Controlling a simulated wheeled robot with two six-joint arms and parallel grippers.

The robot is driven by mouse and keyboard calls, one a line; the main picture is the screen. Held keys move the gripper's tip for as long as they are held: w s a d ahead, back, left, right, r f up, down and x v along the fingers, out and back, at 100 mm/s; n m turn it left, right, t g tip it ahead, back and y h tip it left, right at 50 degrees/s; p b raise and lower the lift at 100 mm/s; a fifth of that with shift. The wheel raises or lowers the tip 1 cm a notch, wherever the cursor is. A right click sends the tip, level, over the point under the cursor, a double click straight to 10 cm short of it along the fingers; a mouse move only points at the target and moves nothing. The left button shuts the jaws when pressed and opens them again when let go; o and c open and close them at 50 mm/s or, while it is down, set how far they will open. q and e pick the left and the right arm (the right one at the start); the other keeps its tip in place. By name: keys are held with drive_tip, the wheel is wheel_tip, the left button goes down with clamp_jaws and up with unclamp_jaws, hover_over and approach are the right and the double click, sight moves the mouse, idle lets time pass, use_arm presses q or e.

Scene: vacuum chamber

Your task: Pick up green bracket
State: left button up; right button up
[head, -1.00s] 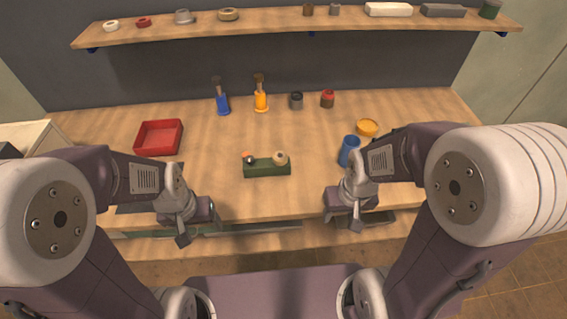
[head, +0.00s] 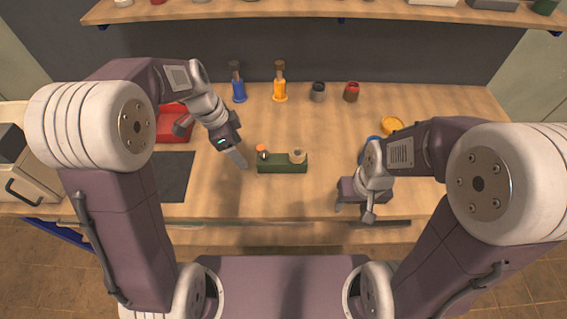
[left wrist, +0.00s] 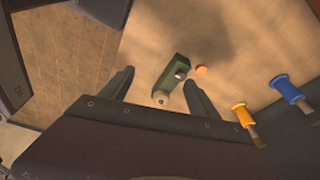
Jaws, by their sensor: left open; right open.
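The green bracket (head: 283,166) lies on the workbench near the middle in the head view. A tan ring-like piece (head: 297,156) and a small silver piece (head: 264,156) show at its two ends. In the left wrist view the bracket (left wrist: 173,73) lies ahead, between the lines of the fingers. My left gripper (head: 213,144) is open and empty, left of the bracket and apart from it; its two fingers (left wrist: 159,80) show spread in the left wrist view. My right gripper (head: 355,210) is open and empty near the bench's front edge, right of the bracket.
A small orange piece (head: 261,148) sits just behind the bracket. Blue (head: 239,91) and yellow (head: 279,89) brush holders and two small jars stand at the back. A red tray (head: 174,127) and dark mat (head: 174,178) are left.

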use_arm(q)
drive_tip(key=w+d+f+m+h+b, duration=0.15)
drive_tip(key=w+d+f+m, duration=0.25)
drive_tip(key=w, duration=0.4)
drive_tip(key=g, duration=0.1)
approach(267, 159)
drive_tip(key=shift+w+d+f+n, duration=0.2)
drive_tip(key=shift+w+f, duration=0.05)
drive_tip(key=shift+f, duration=0.35)
drive_tip(key=shift+w+d+f+n, duration=0.2)
drive_tip(key=shift+d+f, duration=0.05)
drive_tip(key=shift+f, duration=0.35)
drive_tip(key=shift+d+f, duration=0.1)
drive_tip(key=x, duration=0.3)
drive_tip(key=shift+s+f, duration=0.15)
drive_tip(key=shift+d+f, duration=0.1)
drive_tip(key=shift+f, duration=0.05)
drive_tip(key=x, duration=0.2)
drive_tip(key=p+x, duration=0.1)
drive_tip(key=x, duration=0.1)
drive_tip(key=shift+s, duration=0.25)
drive_tip(key=shift+f, duration=0.5)
drive_tip(key=shift+w+r, duration=0.1)
clamp_jaws()
